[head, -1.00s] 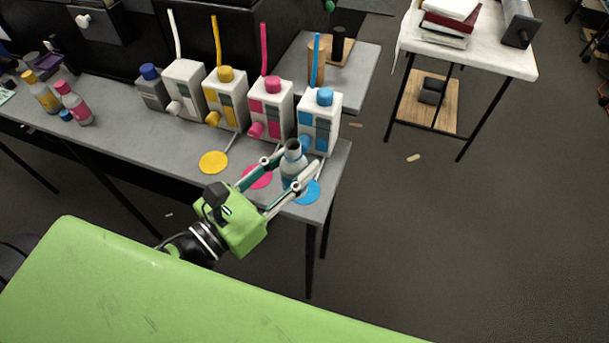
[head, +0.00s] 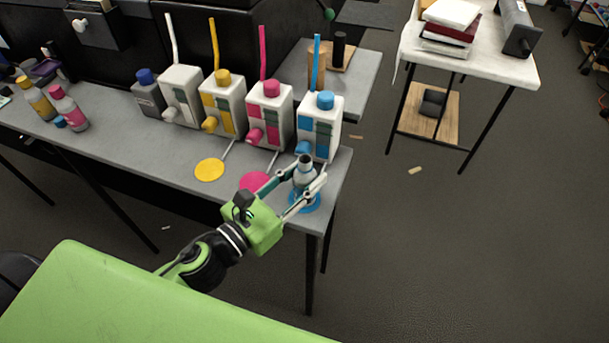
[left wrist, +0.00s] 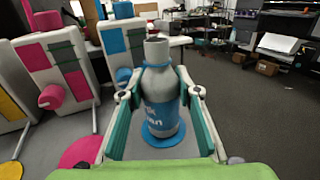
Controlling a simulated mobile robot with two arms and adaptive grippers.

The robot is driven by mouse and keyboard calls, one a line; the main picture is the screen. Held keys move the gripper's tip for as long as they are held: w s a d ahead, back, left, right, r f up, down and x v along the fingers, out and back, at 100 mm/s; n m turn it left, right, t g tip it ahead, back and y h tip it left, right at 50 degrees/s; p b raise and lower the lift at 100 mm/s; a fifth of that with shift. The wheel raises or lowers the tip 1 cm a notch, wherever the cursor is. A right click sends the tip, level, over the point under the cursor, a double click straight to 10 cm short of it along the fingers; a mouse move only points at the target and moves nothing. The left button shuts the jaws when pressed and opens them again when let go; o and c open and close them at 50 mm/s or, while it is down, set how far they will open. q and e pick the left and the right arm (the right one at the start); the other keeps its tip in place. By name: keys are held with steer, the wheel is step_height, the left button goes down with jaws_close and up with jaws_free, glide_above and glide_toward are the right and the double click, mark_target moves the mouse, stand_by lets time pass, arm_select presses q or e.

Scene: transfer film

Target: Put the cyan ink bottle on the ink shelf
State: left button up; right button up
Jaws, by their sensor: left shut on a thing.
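The cyan ink bottle (head: 305,168), grey with a cyan label and no cap on its dark neck, is upright at the right end of the grey bench (head: 180,170). In the left wrist view the bottle (left wrist: 162,110) is between both fingers of my left gripper (head: 304,183), which is shut on it. The bottle is over the cyan disc (left wrist: 165,140); whether its base touches the disc is unclear. Nothing in view is clearly marked as the ink shelf. My right gripper is not in view.
White ink tanks stand behind the bottle, the cyan tank (head: 319,128) closest. Yellow (head: 36,99) and magenta (head: 69,108) bottles stand at the bench's left, with a small blue cap (head: 60,122) beside them. A white table (head: 480,68) holds books at the right. Floor between is mostly clear.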

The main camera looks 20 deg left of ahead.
arm_select(q)
steer(key=o, duration=1.3)
steer(key=shift+f, duration=0.1)
steer(key=shift+c, duration=0.2)
steer(key=b+v, duration=0.4)
steer(key=v, duration=0.8)
steer(key=shift+b, duration=0.35)
